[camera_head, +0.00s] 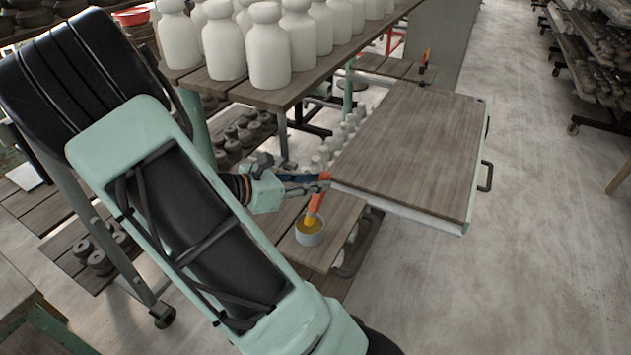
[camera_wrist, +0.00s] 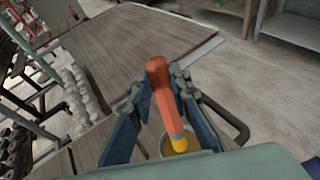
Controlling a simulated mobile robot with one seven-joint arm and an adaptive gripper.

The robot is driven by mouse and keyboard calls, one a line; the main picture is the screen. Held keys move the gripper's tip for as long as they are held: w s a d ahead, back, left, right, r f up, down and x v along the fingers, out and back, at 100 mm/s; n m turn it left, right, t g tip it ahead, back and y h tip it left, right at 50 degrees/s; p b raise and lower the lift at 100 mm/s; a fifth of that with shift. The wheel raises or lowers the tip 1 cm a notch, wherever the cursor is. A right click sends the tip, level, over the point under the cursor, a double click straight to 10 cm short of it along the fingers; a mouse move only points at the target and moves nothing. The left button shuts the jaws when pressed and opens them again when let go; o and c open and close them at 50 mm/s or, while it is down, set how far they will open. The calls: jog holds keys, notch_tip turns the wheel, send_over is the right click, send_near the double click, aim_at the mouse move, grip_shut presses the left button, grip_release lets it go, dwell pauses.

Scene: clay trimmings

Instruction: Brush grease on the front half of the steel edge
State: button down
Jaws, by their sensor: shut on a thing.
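My gripper (camera_head: 312,180) is shut on the orange handle of a brush (camera_head: 315,203). In the wrist view the brush (camera_wrist: 159,90) stands between the blue fingers of my gripper (camera_wrist: 162,82), with its yellow lower part downward. Its lower end is at the mouth of a small grey tin (camera_head: 309,239) holding yellow-brown grease; the bristles are hidden. The tin's contents show partly in the wrist view (camera_wrist: 168,148). The steel edge (camera_head: 400,210) is a pale strip along the near side of the wooden tabletop (camera_head: 415,140). It also shows in the wrist view (camera_wrist: 203,52). My gripper is left of the tabletop's near corner.
The tin stands on a lower wooden shelf (camera_head: 338,225). White bottles (camera_head: 268,50) crowd a bench at the back left. Another orange-handled tool (camera_head: 425,58) stands beyond the tabletop. A dark handle (camera_head: 485,176) juts from the tabletop's right side.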

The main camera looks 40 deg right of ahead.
jog(key=shift+r+p, duration=2.35)
jog(key=shift+r, duration=0.6)
jog(key=shift+w+f, duration=0.1)
